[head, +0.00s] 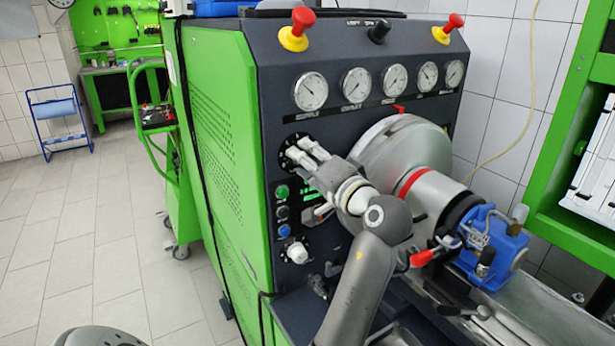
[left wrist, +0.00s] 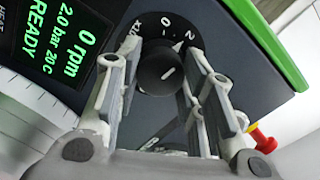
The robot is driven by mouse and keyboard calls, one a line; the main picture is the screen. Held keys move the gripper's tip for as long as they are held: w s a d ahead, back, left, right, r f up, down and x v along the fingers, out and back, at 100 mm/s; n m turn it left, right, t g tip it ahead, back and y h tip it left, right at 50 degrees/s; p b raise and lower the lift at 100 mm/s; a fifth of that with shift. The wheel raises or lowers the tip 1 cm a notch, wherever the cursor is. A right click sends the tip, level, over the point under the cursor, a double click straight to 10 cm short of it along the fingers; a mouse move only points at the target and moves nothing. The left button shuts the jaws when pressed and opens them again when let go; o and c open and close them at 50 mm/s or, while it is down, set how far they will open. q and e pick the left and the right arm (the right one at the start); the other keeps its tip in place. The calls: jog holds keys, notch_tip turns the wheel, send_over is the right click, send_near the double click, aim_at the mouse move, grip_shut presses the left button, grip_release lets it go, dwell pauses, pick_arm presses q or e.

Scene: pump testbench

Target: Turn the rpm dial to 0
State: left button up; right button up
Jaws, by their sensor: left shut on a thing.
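The rpm dial (left wrist: 160,72) is a round black knob on a dark face with white marks, among them 0 and 2, in the left wrist view. A short white line on the knob slants to the upper right; I cannot tell exactly which mark it meets. My left gripper (head: 301,152) reaches the dark panel at the dial, and its fingers hide the knob in the head view. In the left wrist view, the left gripper (left wrist: 163,85) has one finger on each side of the knob and is shut on it. My right gripper is not in view.
A display (left wrist: 68,45) beside the dial reads 0 rpm, 2.0 bar, 20 C, READY. Several buttons (head: 282,192) sit below the dial, and gauges (head: 310,91) above it. Red knobs (head: 304,18) top the panel. A large grey pump housing (head: 405,150) stands close right of my arm.

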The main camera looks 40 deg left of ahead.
pick_arm(q)
jog(key=shift+f+n+b, duration=0.2)
jog(key=shift+n+b, duration=3.6)
jog(key=shift+b, duration=0.1)
jog(key=o, duration=1)
jog(key=shift+r, duration=0.1)
jog(key=shift+o, duration=0.2)
jog(key=shift+r, duration=0.1)
